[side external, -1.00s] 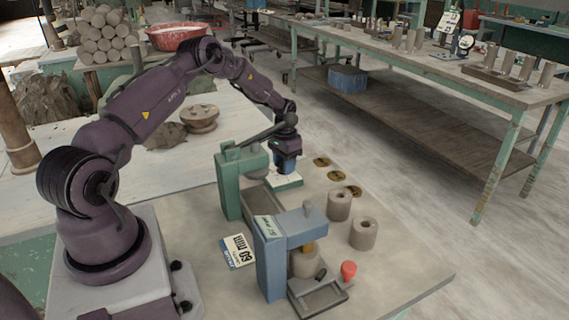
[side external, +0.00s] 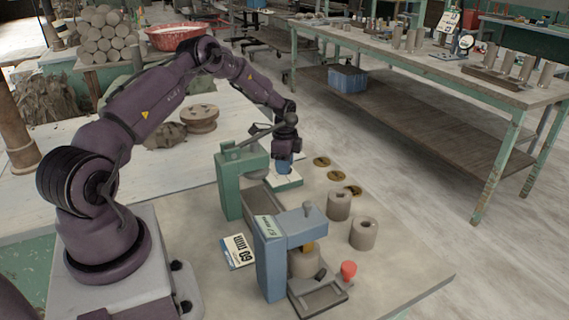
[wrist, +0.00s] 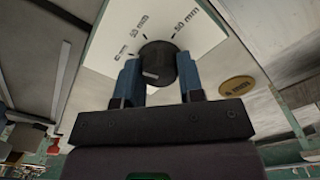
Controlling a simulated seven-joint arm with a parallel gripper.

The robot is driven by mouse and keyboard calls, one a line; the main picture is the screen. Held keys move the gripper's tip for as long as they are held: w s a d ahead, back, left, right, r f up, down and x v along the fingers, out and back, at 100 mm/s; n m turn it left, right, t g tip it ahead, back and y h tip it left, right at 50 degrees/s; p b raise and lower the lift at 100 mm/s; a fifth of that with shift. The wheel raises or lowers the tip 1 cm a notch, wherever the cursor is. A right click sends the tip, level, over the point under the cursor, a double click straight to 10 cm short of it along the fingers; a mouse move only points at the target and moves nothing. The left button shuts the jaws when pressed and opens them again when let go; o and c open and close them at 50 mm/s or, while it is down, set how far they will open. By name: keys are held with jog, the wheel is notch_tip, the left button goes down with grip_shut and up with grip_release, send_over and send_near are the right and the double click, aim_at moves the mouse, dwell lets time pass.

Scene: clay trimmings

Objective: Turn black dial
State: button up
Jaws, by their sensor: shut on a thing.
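The black dial (wrist: 158,54) sits on a white plate (wrist: 205,35) printed with mm marks, two of which seem to read 50 mm; the left one is partly hidden. A pale pointer line shows on the dial's lower left part. My gripper (wrist: 157,70) has its two blue fingers on either side of the dial and is shut on it. In the side external view my gripper (side external: 284,166) points down over the white plate (side external: 286,183) beside the green press (side external: 232,185). The dial is hidden there by the fingers.
A blue press (side external: 270,255) with a red knob (side external: 348,269) stands nearer. Two clay cylinders (side external: 363,234) and several brass discs (side external: 336,175) lie to the right. A 60 mm card (side external: 238,251) lies on the table. A brass disc (wrist: 237,86) is close right of the fingers.

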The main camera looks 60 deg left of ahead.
jog(key=m, duration=0.3)
jog(key=shift+m, duration=2.3)
jog(key=o, duration=0.9)
notch_tip(320, 180, up, 13)
jog(key=shift+r, duration=0.1)
